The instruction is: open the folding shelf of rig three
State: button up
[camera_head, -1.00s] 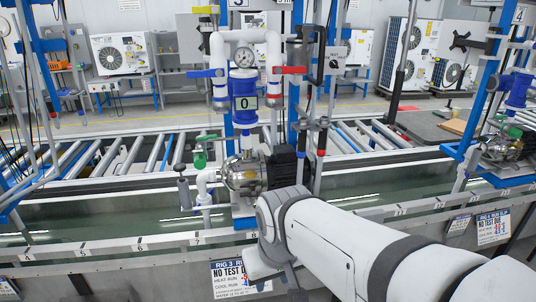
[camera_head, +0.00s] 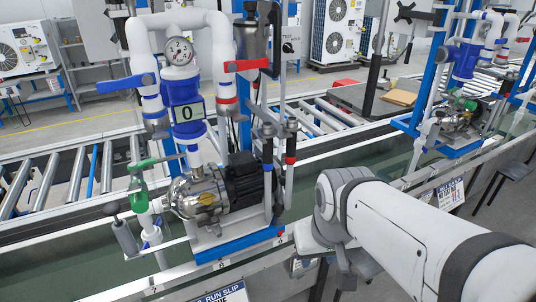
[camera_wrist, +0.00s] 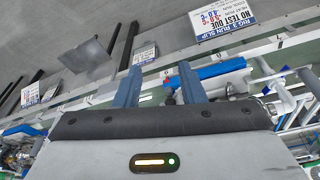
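Rig three's pump stand (camera_head: 210,195) is left of centre in the head view, with its display at 0. The rig 3 run slip sign (camera_wrist: 222,18) is at the top of the wrist view, which looks upside down. A flat grey panel (camera_wrist: 88,58) at upper left there, below the bench edge, may be rig three's folding shelf. I cannot tell whether it is folded or raised. My gripper (camera_wrist: 160,68) is open and empty, its two blue fingers apart near the bench front. The panel lies apart from the fingers. In the head view my arm hides the fingers.
The water trough and bench front (camera_head: 100,290) run across. The neighbouring rig (camera_head: 455,120) stands at right, with its run slip sign (camera_head: 451,193) and a dark flat shelf (camera_head: 508,167) beside it. Black legs (camera_wrist: 128,45) stand under the bench. Pipes (camera_wrist: 285,95) crowd the gripper's right.

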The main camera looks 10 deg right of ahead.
jog(key=shift+o, duration=0.4)
jog(key=shift+a, duration=0.15)
jog(key=shift+o, duration=0.8)
jog(key=shift+w+f, duration=0.25)
jog(key=n+t+y+b, duration=0.4)
jog(key=t+y+b, duration=0.2)
jog(key=t+b, duration=1.2)
send_near(284, 182)
notch_tip(284, 182, up, 3)
jog(key=w+g+b, duration=0.2)
jog(key=g+b, duration=0.1)
jog(key=x, duration=0.7)
jog(key=shift+w+a+f, duration=0.1)
jog(key=shift+w+f, duration=0.15)
jog(key=shift+f, duration=0.05)
jog(key=shift+c, duration=0.2)
